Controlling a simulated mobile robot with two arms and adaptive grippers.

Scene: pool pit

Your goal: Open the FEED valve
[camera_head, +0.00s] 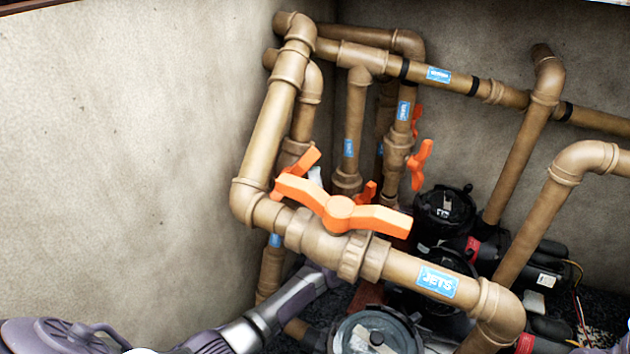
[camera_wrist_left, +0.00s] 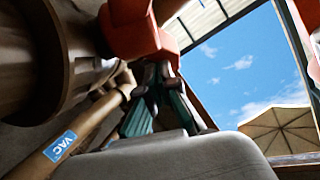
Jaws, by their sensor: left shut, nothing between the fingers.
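No label that I can read says FEED. An orange valve handle (camera_head: 340,212) sits on the front pipe labelled JETS (camera_head: 437,282). Other orange handles stand behind it: one at the left (camera_head: 306,160), a small one (camera_head: 366,193) and one at the back right (camera_head: 421,164). My left gripper (camera_head: 322,278) reaches in low from the left, and its tip is largely hidden behind the front pipe. In the left wrist view its fingers (camera_wrist_left: 160,72) are shut and empty, right by an orange handle (camera_wrist_left: 135,30); I cannot tell whether they touch. My right gripper is out of view.
Brown pipes (camera_head: 268,130) crowd the middle and right. Black pumps (camera_head: 443,210) stand below them, one with a clear lid (camera_head: 375,335). A pipe labelled VAC (camera_wrist_left: 85,122) is close in the left wrist view. Bare wall (camera_head: 110,150) leaves free room at left.

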